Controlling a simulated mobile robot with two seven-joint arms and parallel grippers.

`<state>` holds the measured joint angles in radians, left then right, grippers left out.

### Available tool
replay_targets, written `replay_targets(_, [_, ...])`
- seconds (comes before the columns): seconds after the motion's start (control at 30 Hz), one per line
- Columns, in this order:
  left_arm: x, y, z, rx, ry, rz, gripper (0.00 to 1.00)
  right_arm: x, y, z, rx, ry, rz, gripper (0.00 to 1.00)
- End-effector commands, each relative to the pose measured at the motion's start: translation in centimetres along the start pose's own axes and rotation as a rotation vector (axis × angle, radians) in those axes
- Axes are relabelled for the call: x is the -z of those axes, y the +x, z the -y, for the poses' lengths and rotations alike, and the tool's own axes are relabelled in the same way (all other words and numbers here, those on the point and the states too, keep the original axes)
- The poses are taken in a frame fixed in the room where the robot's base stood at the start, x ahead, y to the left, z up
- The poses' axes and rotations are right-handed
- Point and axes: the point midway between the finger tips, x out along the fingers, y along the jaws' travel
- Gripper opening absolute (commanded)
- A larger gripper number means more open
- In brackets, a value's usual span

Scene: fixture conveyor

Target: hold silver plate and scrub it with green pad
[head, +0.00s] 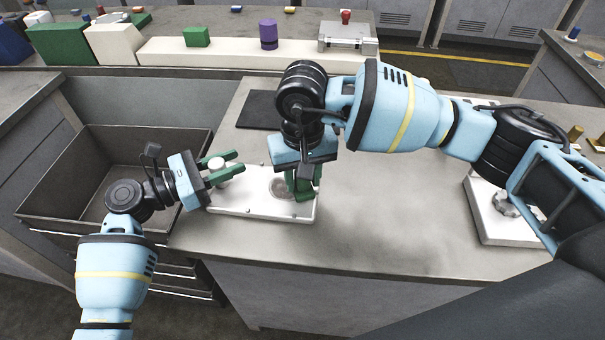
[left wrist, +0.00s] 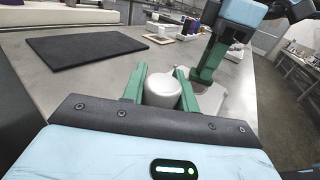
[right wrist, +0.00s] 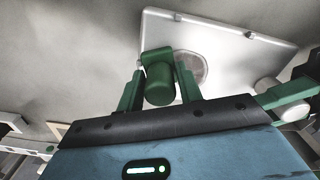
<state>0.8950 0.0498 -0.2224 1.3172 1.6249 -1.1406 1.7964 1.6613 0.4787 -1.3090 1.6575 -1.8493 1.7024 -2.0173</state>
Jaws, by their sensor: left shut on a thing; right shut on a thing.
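The silver plate (head: 245,207) lies flat on the grey worktop near its front left edge. It has a pale round knob (left wrist: 162,90) at its left end and a round darker patch (right wrist: 190,67) on its face. My left gripper (head: 238,162) is shut on the knob from the left. My right gripper (head: 303,178) points down over the plate's right part, shut on the green pad's grip (right wrist: 160,85). The pad is at the edge of the round patch and seems to touch the plate. Its underside is hidden.
A grey open bin (head: 40,208) is sunk at the left. A black mat (left wrist: 90,52) lies behind the plate. A white fixture (head: 488,222) with a metal knob stands at the right. The worktop between plate and fixture is clear.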

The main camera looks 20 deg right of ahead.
Motion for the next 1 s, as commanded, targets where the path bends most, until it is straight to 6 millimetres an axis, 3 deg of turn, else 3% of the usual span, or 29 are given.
replay_targets(0.4, [0.5,-0.1,-0.1,-0.004,-0.003,-0.008,0.00,1.2,0.1,3.0,0.003,-0.002,0.000,0.17])
replay_targets(0.77, [0.4,-0.1,-0.1,-0.004,-0.003,-0.007,0.00,1.5,0.0,3.6,0.003,-0.001,-0.002,0.17])
replay_targets(1.0, [0.4,-0.1,-0.1,-0.004,-0.003,-0.007,0.00,2.1,0.1,5.2,0.003,-0.001,-0.002,0.17])
